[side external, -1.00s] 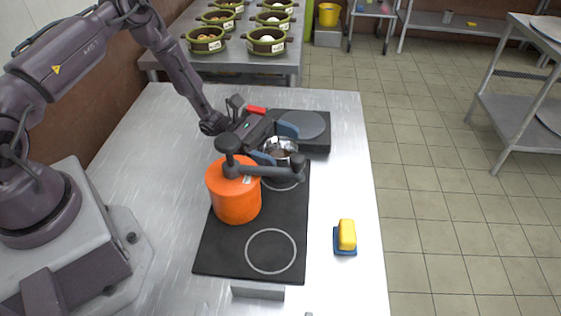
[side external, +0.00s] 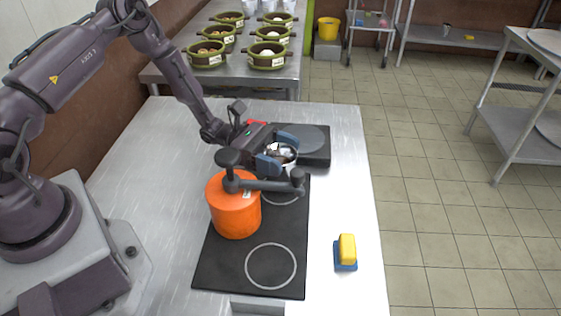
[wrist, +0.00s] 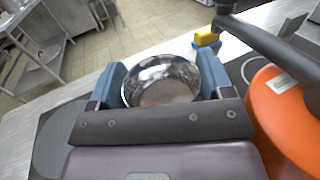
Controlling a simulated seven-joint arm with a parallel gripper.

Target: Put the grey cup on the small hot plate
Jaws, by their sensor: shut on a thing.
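The grey cup (side external: 289,154) is a shiny metal, bowl-like vessel. It also shows upright in the wrist view (wrist: 162,82). My gripper (side external: 278,150) is shut on it, with one blue finger on each side of the cup in the wrist view (wrist: 161,85). The small hot plate (side external: 314,140) is a dark box with a round grey disc, just behind the cup in the side view. Its dark edge shows at the lower left of the wrist view (wrist: 55,140). I cannot tell whether the cup touches the surface below it.
An orange pot (side external: 235,212) with a dark handle bar stands close in front of my gripper on the black cooktop (side external: 225,262). A yellow sponge on a blue base (side external: 346,252) lies at the right. The steel table (side external: 165,200) is clear at left.

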